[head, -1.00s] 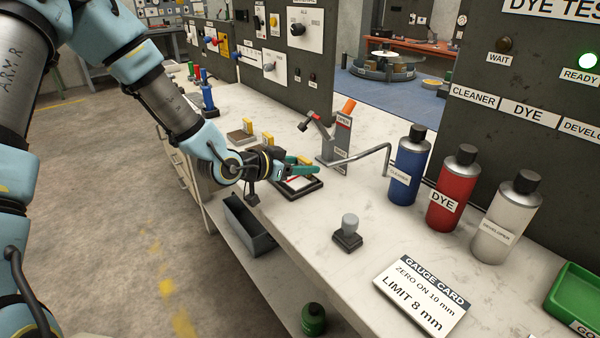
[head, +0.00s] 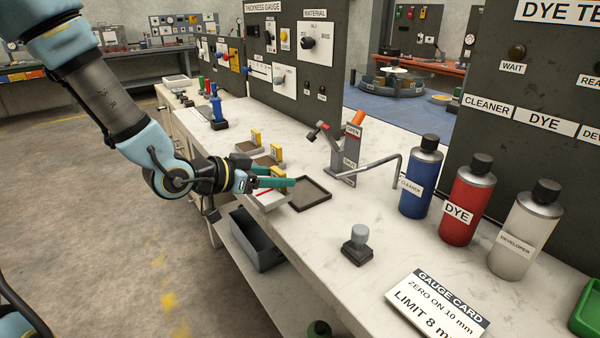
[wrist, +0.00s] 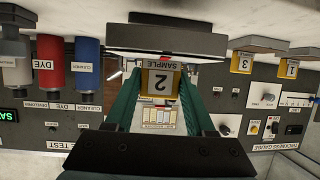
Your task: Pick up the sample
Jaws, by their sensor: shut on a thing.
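The sample is a pale flat slab with a red line (head: 268,200) in the head view. Its yellow tag (wrist: 159,82), marked SAMPLE 2, shows in the wrist view between the green fingers, and the slab (wrist: 165,40) lies beyond them. My gripper (head: 285,182) is shut on the tag. It holds the sample up, beside and left of an empty dark tray (head: 315,193).
Two other yellow-tagged samples (head: 277,153) (head: 255,138) stand behind on the counter. A grey bin (head: 255,240) is below the counter edge.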

